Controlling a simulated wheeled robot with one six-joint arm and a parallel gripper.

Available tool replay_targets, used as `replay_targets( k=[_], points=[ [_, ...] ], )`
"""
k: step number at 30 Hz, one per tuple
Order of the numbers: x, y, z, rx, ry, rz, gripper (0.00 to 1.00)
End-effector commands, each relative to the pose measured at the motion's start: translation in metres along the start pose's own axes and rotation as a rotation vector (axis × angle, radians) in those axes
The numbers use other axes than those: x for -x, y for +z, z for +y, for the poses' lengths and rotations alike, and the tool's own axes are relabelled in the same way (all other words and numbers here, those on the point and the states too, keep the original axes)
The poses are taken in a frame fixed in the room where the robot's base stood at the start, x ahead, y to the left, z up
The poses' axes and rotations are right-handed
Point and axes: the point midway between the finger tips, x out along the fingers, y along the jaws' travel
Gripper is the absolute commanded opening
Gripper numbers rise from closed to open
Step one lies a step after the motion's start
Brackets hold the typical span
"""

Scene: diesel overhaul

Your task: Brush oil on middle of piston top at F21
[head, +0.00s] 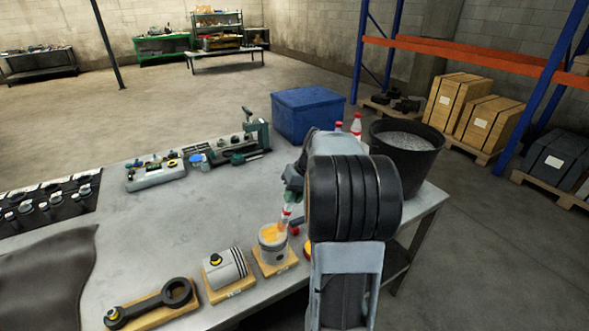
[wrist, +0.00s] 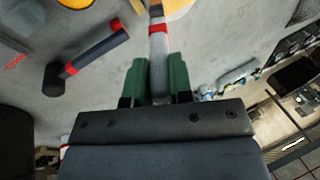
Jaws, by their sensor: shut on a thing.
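An upright piston (head: 272,248) stands on a small wooden board at the table's front edge in the head view. Its top looks yellow-orange. My gripper (head: 290,190) is above and to the right of it, partly hidden behind my arm. In the wrist view my gripper's green fingers (wrist: 159,80) are shut on the brush (wrist: 158,45), which has a grey handle with a red band. The brush (head: 286,217) slants down to the piston top in the head view; whether its tip touches I cannot tell. The F21 label is not readable.
A second piston (head: 226,268) lies on its side on a board to the left, and a connecting rod (head: 150,303) lies beyond it. A hammer (wrist: 88,57) lies close by in the wrist view. A blue crate (head: 306,114) and a black bucket (head: 408,160) stand behind.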

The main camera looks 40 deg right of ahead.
Motion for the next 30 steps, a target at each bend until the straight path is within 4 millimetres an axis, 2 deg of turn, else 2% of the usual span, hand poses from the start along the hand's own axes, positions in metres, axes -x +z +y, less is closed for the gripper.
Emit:
replay_targets(
  k=[7, 12, 27, 29, 30],
  points=[
    [-0.006, 0.006, -0.005, -0.001, 0.001, 0.000, 0.00],
    [-0.007, 0.010, -0.024, 0.005, 0.000, -0.001, 0.00],
    [-0.018, 0.023, -0.055, -0.015, 0.002, 0.005, 0.00],
    [-0.011, 0.022, -0.057, -0.018, 0.002, 0.004, 0.00],
    [-0.001, 0.021, -0.061, -0.016, 0.003, 0.009, 0.00]
  ],
)
